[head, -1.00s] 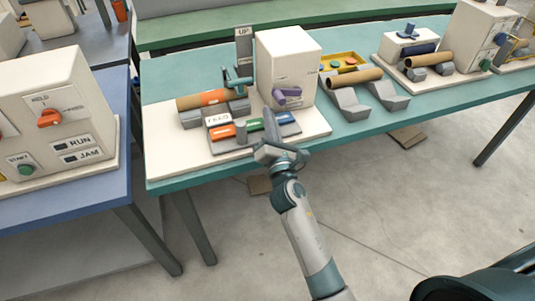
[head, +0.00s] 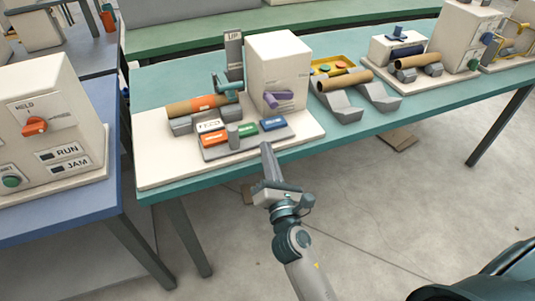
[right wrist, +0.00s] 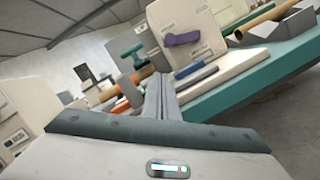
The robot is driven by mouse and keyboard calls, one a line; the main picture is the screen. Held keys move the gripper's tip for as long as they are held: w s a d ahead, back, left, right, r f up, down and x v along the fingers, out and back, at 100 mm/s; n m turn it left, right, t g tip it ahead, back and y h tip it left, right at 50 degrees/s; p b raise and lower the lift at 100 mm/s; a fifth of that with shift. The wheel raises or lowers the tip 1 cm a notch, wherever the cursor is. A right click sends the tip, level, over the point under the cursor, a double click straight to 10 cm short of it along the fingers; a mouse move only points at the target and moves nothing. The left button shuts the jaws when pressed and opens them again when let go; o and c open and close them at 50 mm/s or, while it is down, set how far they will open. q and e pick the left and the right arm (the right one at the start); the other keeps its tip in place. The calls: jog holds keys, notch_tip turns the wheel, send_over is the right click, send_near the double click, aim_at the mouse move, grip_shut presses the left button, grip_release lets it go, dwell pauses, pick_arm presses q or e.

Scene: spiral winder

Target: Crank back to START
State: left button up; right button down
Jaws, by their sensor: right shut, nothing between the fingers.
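The winder is a white box (head: 278,75) on a pale base on the teal table. A purple crank handle (head: 279,100) is on its front face; it also shows in the right wrist view (right wrist: 182,39). I cannot read a START mark beside it. A tan tube with an orange band (head: 203,104) lies on grey supports left of the box. In front is a strip with orange (head: 215,137), green (head: 247,128) and blue (head: 274,124) labels and a short grey post (head: 233,136). My right gripper (head: 266,148) is shut and empty, in front of the base, apart from the crank. My left gripper is out of view.
A grey plate marked UP (head: 234,55) stands behind the tube. Right of the winder are a yellow tray (head: 328,66) and a tan tube (head: 344,80) on grey holders. A blue table (head: 100,205) with another white machine (head: 50,110) is at the left.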

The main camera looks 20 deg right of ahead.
dwell(0.5)
